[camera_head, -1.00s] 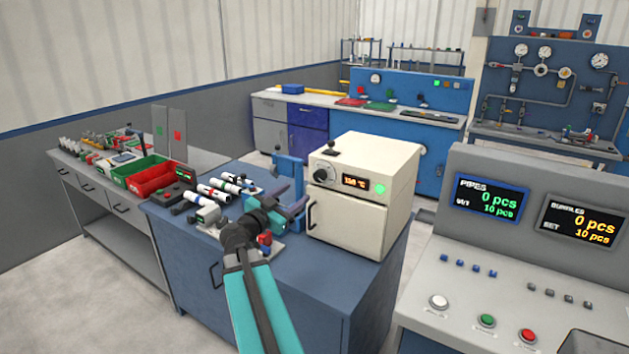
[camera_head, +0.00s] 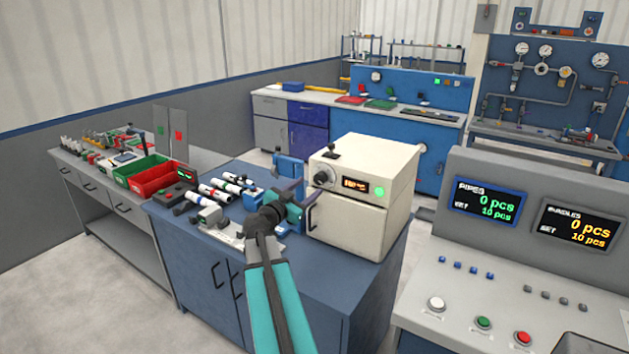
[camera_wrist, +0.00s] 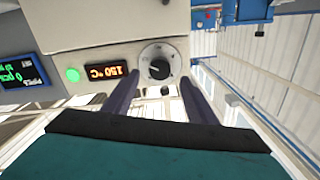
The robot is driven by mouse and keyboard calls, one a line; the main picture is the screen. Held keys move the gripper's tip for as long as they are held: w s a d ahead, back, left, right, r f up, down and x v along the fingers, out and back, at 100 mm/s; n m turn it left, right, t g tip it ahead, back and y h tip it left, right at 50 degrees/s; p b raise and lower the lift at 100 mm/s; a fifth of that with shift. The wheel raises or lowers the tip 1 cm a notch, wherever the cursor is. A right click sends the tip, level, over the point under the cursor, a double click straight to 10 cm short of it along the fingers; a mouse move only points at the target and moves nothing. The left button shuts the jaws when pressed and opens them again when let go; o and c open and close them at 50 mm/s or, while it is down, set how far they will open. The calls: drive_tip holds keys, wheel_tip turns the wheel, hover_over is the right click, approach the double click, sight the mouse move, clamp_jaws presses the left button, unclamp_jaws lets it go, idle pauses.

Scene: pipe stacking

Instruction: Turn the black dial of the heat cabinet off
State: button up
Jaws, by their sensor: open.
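The cream heat cabinet (camera_head: 365,180) stands on the blue workbench. Its black dial (camera_head: 321,178) is on the front face, left of a lit orange display (camera_head: 355,186) and a green light (camera_head: 379,191). In the wrist view the dial (camera_wrist: 159,69) shows on a pale round plate, and the display (camera_wrist: 112,70) appears upside down, reading about 150 °C. My gripper (camera_head: 305,194) is in front of the cabinet's left side, near the dial. In the wrist view its two fingers (camera_wrist: 160,92) are apart, with the dial just beyond and between them. Nothing is held.
A black lever (camera_head: 331,152) sits on top of the cabinet, and a door with a handle is below the dial. Several white pipes (camera_head: 225,188) and a blue stand (camera_head: 289,172) are left of my gripper. A control console (camera_head: 520,260) stands at the right.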

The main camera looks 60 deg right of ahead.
sight(318, 180)
drive_tip(key=shift+d+p, duration=1.2)
drive_tip(key=shift+d, duration=1.95)
drive_tip(key=shift+c, duration=0.4)
